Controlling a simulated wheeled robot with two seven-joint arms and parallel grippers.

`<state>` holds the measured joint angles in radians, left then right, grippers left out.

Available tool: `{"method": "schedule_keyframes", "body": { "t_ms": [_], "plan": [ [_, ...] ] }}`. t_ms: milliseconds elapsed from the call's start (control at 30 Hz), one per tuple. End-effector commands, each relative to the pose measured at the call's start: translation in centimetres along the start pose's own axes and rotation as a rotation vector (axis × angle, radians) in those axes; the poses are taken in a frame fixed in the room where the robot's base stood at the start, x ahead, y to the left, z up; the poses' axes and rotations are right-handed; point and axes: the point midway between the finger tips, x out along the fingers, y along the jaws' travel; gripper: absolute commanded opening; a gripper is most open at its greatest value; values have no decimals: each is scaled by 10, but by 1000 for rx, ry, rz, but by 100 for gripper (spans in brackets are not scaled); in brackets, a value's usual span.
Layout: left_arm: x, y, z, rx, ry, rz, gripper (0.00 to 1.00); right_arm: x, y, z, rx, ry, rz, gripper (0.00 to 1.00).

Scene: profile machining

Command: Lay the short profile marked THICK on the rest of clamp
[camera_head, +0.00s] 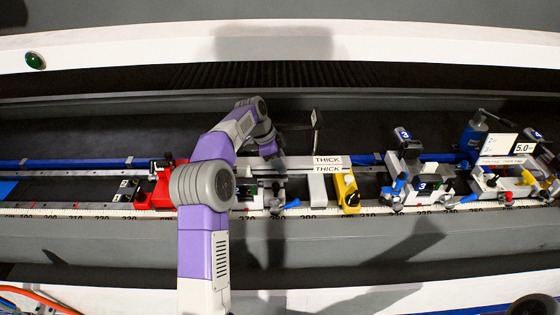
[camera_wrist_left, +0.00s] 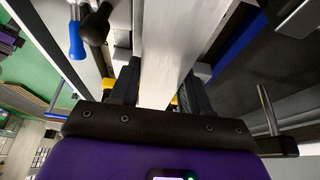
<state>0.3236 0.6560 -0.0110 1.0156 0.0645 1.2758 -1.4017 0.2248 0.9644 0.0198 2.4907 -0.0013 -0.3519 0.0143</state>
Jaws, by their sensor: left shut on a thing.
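The short profile (camera_head: 300,161) is a light grey bar with THICK on white labels at its right end in the head view. My left gripper (camera_head: 272,150) is at its left part, partly hidden by my arm. In the left wrist view the left gripper (camera_wrist_left: 160,88) is shut on a pale bar (camera_wrist_left: 168,40) that runs away between its fingers. A clamp (camera_head: 408,185) marked 3 stands on the rail to the right, with blue levers. Another clamp (camera_head: 275,198) is partly behind my arm, below the profile. Whether the profile touches anything beneath it cannot be told. My right gripper is out of view.
A red unit (camera_head: 160,188) stands left of my arm. A further clamp with a 5.0 display (camera_head: 524,148) is at the far right. A scale (camera_head: 80,212) runs along the front.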

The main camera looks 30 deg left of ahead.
Motion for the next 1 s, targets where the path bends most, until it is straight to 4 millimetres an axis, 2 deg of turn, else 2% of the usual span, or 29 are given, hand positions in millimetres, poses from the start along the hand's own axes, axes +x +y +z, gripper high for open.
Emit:
{"method": "schedule_keyframes", "body": {
  "t_ms": [533, 567, 600, 733, 1000],
  "plan": [
    [9, 0, 3, 1, 2, -2, 0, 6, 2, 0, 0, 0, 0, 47],
    [8, 0, 3, 1, 2, -2, 51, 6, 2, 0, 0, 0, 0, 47],
    [8, 0, 3, 1, 2, -2, 57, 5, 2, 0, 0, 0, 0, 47],
    [8, 0, 3, 1, 1, -2, 77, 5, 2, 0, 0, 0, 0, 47],
    [9, 0, 4, -1, -1, 2, 77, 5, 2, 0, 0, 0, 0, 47]
  ]
}}
